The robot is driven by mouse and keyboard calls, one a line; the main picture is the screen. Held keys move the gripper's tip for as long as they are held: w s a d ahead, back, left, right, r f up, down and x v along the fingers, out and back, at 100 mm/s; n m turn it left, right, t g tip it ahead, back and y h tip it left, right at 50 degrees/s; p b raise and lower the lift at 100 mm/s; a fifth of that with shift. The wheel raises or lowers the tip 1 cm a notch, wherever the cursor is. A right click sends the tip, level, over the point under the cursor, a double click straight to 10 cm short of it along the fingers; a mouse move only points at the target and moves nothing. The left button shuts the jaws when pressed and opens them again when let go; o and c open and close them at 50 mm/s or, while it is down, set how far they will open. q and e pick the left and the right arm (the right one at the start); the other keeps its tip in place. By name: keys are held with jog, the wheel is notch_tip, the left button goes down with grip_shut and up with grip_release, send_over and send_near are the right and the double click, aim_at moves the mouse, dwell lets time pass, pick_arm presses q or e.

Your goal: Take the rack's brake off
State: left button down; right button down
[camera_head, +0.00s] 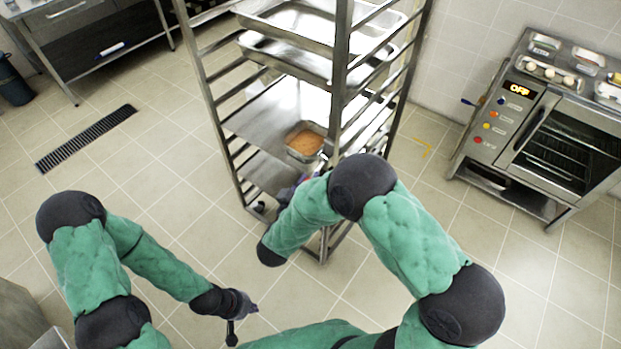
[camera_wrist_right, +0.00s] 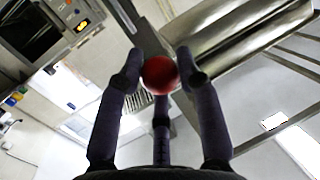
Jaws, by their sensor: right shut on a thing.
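The metal rack (camera_head: 342,100) stands in the middle of the head view, with trays on its upper levels. My right gripper (camera_head: 296,188) is at the rack's near side, partly hidden by my own forearm. In the right wrist view, its fingers (camera_wrist_right: 160,72) are shut on a red ball knob (camera_wrist_right: 160,77). The knob's mounting is hidden, so I cannot tell how it sits on the rack. The brake's state does not show. My left gripper (camera_head: 238,310) is low over the floor, away from the rack; its finger opening is unclear.
A small pan with orange food (camera_head: 306,141) rests on a lower level of the rack. An oven (camera_head: 500,130) reading OFF stands at the right. A steel table (camera_head: 85,45) and a floor drain (camera_head: 86,138) are at the left. The floor between is clear.

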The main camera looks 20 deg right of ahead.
notch_tip(320, 180, up, 7)
jog(key=g+y+p, duration=0.3)
jog(key=p, duration=0.7)
jog(key=m+g+y+p, duration=0.1)
jog(key=g+y+p, duration=0.2)
jog(key=p, duration=0.6)
jog(key=shift+s+f+m+p, duration=0.2)
jog(key=shift+m+p, duration=0.1)
jog(key=shift+p, duration=0.1)
jog(key=shift+w+r+g+y+p, duration=0.25)
jog(key=shift+w+g+y+p, duration=0.05)
jog(key=shift+p, duration=0.5)
jog(key=shift+w+d+r+p, duration=0.15)
jog(key=shift+w+r+p, duration=0.05)
jog(key=shift+r+p, duration=0.1)
jog(key=c, duration=0.9)
grip_release()
jog(key=v, duration=1.2)
jog(key=shift+f, duration=0.15)
